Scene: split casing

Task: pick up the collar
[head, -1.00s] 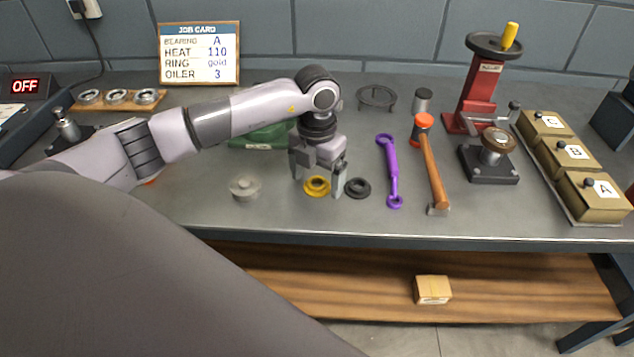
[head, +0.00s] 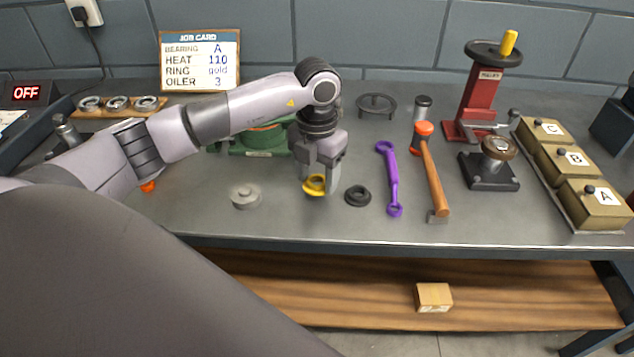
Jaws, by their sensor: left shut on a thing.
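The gold collar (head: 314,186) is a small flanged yellow ring, tilted between the fingertips of my left gripper (head: 316,184) in the head view. The left gripper points down and is shut on the collar, whose upper part is partly hidden by the fingers. It is at or just above the bench top; I cannot tell whether it is clear of it. A dark collar-like ring (head: 357,195) lies on the bench just to the right, apart from the gripper. My right gripper is not in view.
A grey lidded disc (head: 246,197) lies left of the gripper, and a green casing (head: 255,138) stands behind my arm. A purple wrench (head: 390,178) and a hammer (head: 432,172) lie to the right. The bench's front strip (head: 300,232) is clear.

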